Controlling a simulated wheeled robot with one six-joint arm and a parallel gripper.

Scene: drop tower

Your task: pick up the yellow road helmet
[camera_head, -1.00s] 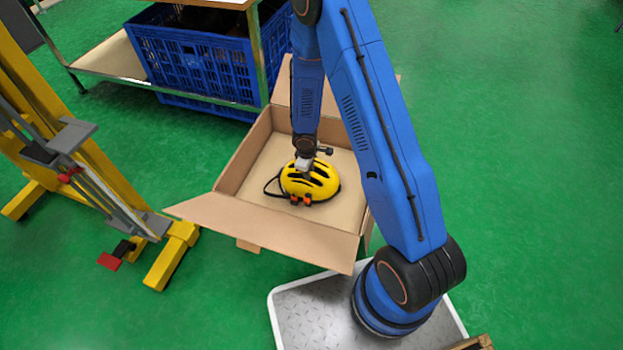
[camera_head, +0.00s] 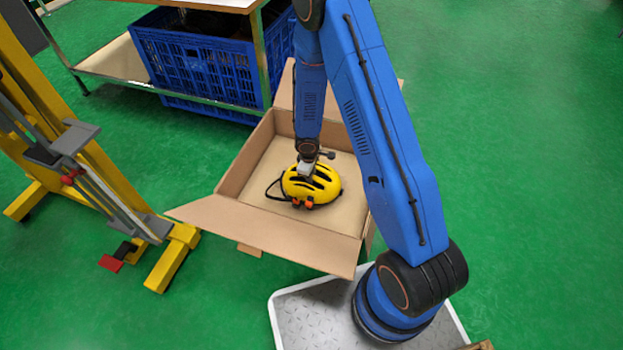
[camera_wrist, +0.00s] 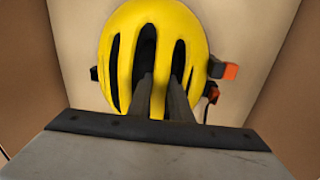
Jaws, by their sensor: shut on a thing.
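The yellow road helmet (camera_head: 325,186) sits inside an open cardboard box (camera_head: 232,222), with dark vents, a black strap at its left and orange-red pieces at its front edge. My gripper (camera_head: 305,176) reaches down onto the helmet's top from above. In the wrist view the helmet (camera_wrist: 190,35) fills the upper middle, and my gripper's two dark fingers (camera_wrist: 160,97) go into its vents, shut on the shell between them. The fingertips are hidden in the vents. I cannot tell whether the helmet touches the box floor.
The box walls surround the helmet, with flaps folded outward. A yellow lifting frame (camera_head: 178,256) with a red pedal stands at the left. A shelf bench (camera_head: 110,58) with a blue crate (camera_head: 195,66) stands behind. Green floor (camera_head: 520,150) is clear at the right.

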